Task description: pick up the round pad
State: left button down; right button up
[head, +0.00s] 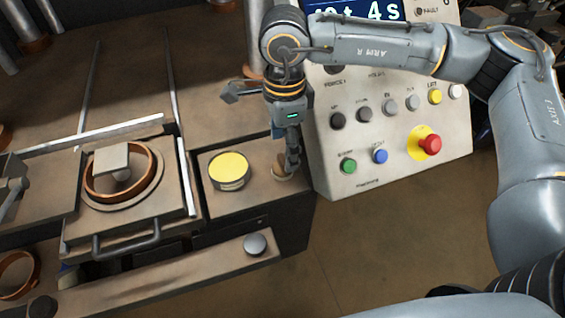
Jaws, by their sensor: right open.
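A small brown round piece (279,174), which looks like the round pad, lies on the dark ledge at the right end of the machine bench. My right gripper (287,165) points down over it and is open. A fingertip overlaps the right part of the pad in the picture, and I cannot tell whether it touches. The far finger is mostly hidden. My left gripper is not in view.
A yellow-topped round tin (230,168) stands just left of the pad. A control panel (388,130) with buttons and a red stop knob (429,145) rises close on the right. A copper ring fixture (124,196) sits further left.

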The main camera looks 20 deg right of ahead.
aim_at(283, 159)
jog(key=shift+f+p, duration=0.3)
jog(key=shift+p, duration=0.05)
notch_tip(283, 159, down, 4)
jog(key=shift+a+r+p, duration=0.15)
jog(key=shift+r+p, duration=0.05)
jog(key=shift+p, duration=0.8)
jog(key=shift+f, duration=0.5)
jog(key=c, duration=1.1)
